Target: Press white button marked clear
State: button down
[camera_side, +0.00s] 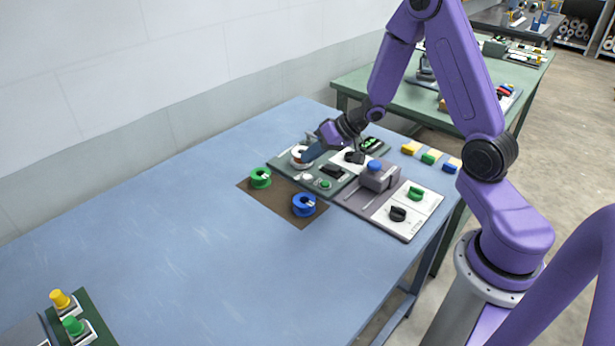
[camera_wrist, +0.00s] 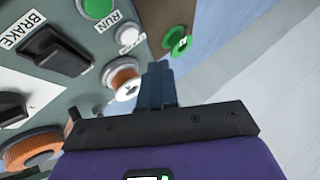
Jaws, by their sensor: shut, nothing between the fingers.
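The white button (camera_wrist: 128,36) sits on the grey-green panel (camera_wrist: 75,85) in the wrist view, beside a partly hidden white label. In the side view it is a small white spot (camera_side: 307,177) near the panel's front edge. The green button (camera_wrist: 98,8) labelled RUN is close to it. My gripper (camera_wrist: 158,70) is shut and empty, its blue fingers together, below and right of the white button in the wrist view. In the side view my gripper (camera_side: 309,157) is behind the button, over or beside a white-and-orange round part (camera_side: 298,154). I cannot tell its height above the panel.
A black BRAKE switch (camera_wrist: 55,50) is on the same panel. A green spool (camera_side: 260,178) and a blue spool (camera_side: 303,205) stand on a brown mat (camera_side: 270,203). A grey block with a blue knob (camera_side: 375,165) is to the right. The table's left side is mostly clear.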

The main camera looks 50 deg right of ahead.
jog(key=shift+r, duration=1.1)
jog(key=s+a+r+n+g+h, duration=0.1)
jog(key=s+a+r+n+h, duration=0.1)
jog(key=s+a+r+n, duration=0.25)
jog(key=s+a+r+n+g+h, duration=0.1)
jog(key=s+a+r+n+h, duration=0.15)
jog(key=s+a, duration=0.35)
jog(key=s+r+n+g, duration=0.2)
jog(key=s+n+g, duration=0.3)
jog(key=s, duration=1.7)
jog(key=shift+d+n, duration=0.15)
jog(key=shift+n, duration=1.05)
jog(key=shift+h, duration=0.25)
